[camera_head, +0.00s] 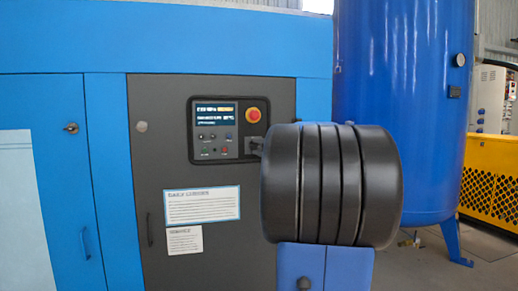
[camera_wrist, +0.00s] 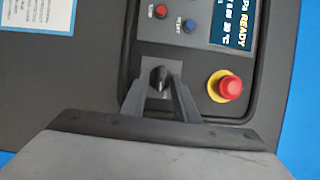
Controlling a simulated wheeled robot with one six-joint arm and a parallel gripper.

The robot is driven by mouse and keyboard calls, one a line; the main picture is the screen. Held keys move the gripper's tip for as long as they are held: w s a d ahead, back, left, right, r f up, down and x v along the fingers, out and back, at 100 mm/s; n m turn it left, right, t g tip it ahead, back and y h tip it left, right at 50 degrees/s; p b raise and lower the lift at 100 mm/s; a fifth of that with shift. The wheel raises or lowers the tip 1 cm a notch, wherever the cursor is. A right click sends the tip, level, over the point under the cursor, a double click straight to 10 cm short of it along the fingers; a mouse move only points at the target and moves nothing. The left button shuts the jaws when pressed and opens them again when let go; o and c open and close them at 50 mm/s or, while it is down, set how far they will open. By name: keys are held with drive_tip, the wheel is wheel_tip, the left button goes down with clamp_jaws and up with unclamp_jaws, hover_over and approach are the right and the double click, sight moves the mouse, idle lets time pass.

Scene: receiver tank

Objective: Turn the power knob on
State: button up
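The power knob (camera_wrist: 159,77) is a small black knob on a grey square plate in the wrist view. Its grip runs roughly up and down in that picture. My gripper (camera_wrist: 157,90) has its two fingers apart, one on each side of the knob, with plate showing between. I cannot tell whether either finger touches it. In the head view my gripper (camera_head: 254,146) is at the lower right of the control panel (camera_head: 216,151), and the knob is hidden behind it and my arm.
A red emergency button (camera_wrist: 230,86) on a yellow base sits close to the right finger in the wrist view. The lit display (camera_wrist: 233,22) reads READY. Small red and blue buttons (camera_wrist: 190,26) are nearby. A blue tank (camera_head: 425,120) stands right of the cabinet.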

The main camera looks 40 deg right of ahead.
drive_tip(key=shift+s, duration=0.15)
drive_tip(key=s+a, duration=0.2)
drive_tip(key=s, duration=1.5)
drive_tip(key=shift+a, duration=0.35)
drive_tip(key=w+a+f+n+g+y, duration=0.1)
drive_tip(key=a+f+n+g+y, duration=0.15)
drive_tip(key=a+f, duration=0.5)
drive_tip(key=w+a+f+n+g+y, duration=0.2)
drive_tip(key=a+f+n, duration=0.15)
drive_tip(key=a, duration=0.75)
drive_tip(key=w+a+f+n+g+y, duration=0.1)
drive_tip(key=a+f+n+g+y, duration=0.15)
drive_tip(key=a+f, duration=0.55)
drive_tip(key=s+a+f+n+g+h, duration=0.4)
drive_tip(key=s+a+f+n+g, duration=0.2)
drive_tip(key=s+a+f+n, duration=0.5)
drive_tip(key=s+a+f, duration=0.2)
drive_tip(key=s+f, duration=0.3)
drive_tip(key=shift+f, duration=0.25)
drive_tip(key=shift+n, duration=0.25)
